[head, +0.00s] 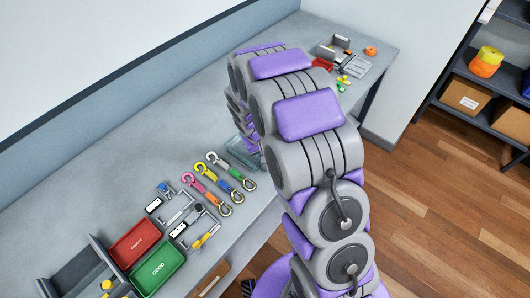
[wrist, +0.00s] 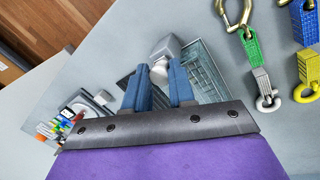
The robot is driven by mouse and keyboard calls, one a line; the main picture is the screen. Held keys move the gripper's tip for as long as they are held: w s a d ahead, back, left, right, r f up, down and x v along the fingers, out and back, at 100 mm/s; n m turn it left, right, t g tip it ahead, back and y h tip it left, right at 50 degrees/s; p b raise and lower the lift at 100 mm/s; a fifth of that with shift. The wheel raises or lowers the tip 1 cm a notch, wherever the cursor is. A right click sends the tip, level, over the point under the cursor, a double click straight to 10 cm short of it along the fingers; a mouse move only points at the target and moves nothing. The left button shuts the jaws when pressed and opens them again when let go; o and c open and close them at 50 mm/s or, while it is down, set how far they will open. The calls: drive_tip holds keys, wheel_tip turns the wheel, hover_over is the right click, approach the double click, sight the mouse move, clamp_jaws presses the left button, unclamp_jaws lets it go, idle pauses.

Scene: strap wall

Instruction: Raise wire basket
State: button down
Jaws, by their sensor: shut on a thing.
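The wire basket (wrist: 207,72) is a grey mesh tray on the bench in the wrist view, partly hidden behind my fingers. In the head view the basket (head: 243,153) shows only in part beside my arm. My gripper (wrist: 159,72) has its two blue fingers shut on a pale blocky piece (wrist: 165,48) at the basket's middle, which looks like its grip. Whether the basket touches the bench is not clear. My arm hides the gripper in the head view.
Pink, blue and yellow straps with hooks (head: 220,178) lie close left of the basket. A red tray (head: 135,241) and a green tray (head: 158,268) stand nearer the front. Small parts and a grey holder (head: 335,47) are at the far bench end. A shelf (head: 490,80) stands right.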

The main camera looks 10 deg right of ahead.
idle(0.3)
drive_tip(key=p+v, duration=0.1)
drive_tip(key=v, duration=0.1)
drive_tip(key=d+v, duration=0.1)
drive_tip(key=v, duration=0.1)
drive_tip(key=shift+w+a+r+p, duration=0.1)
drive_tip(key=shift+w+r+p, duration=0.1)
drive_tip(key=shift+p, duration=0.15)
drive_tip(key=c, duration=0.9)
unclamp_jaws()
drive_tip(key=shift+s, duration=0.1)
drive_tip(key=shift+c, duration=0.2)
drive_tip(key=p+v, duration=0.2)
drive_tip(key=v, duration=1.5)
